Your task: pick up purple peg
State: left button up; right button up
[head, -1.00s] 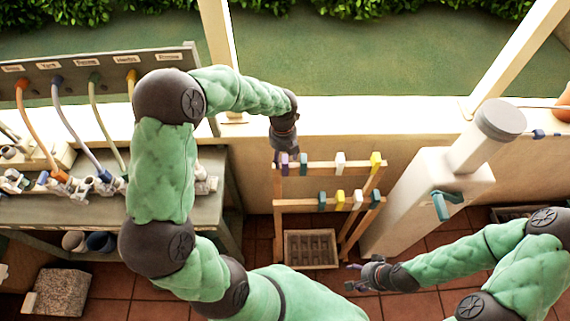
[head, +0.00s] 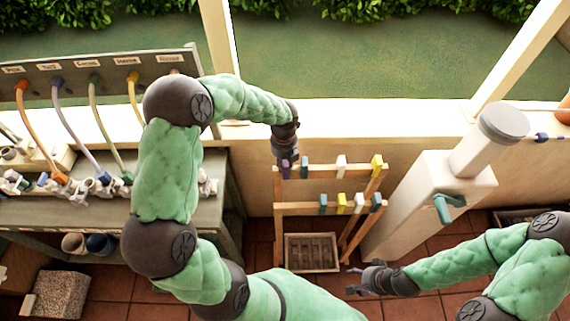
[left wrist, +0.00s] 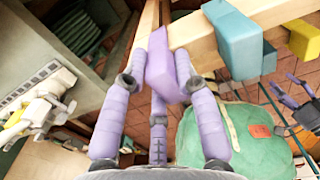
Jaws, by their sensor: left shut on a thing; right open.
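The purple peg (head: 286,171) is at the left end of the upper rail of a wooden rack (head: 322,172). My left gripper (head: 286,160) reaches down over it from above and is shut on it. In the left wrist view the purple peg (left wrist: 162,68) sits between the fingers, at the end of the pale rail; I cannot tell whether it is still seated there. A teal peg (head: 304,171) stands just right of it, and it also shows in the left wrist view (left wrist: 240,48). My right gripper (head: 358,281) is open and empty, low in front of the rack.
White and yellow pegs hang further right on the upper rail, and several pegs on the lower rail (head: 300,208). A wooden crate (head: 313,240) stands on the floor below. A white washbasin column (head: 425,205) is right of the rack; a hose bench (head: 170,212) is left.

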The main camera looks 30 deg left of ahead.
pick_arm(q)
notch_tip(320, 180, up, 9)
jog(key=shift+s+d+f+p, duration=0.15)
jog(key=shift+p, duration=0.6)
grip_shut()
jog(key=shift+r, duration=0.6)
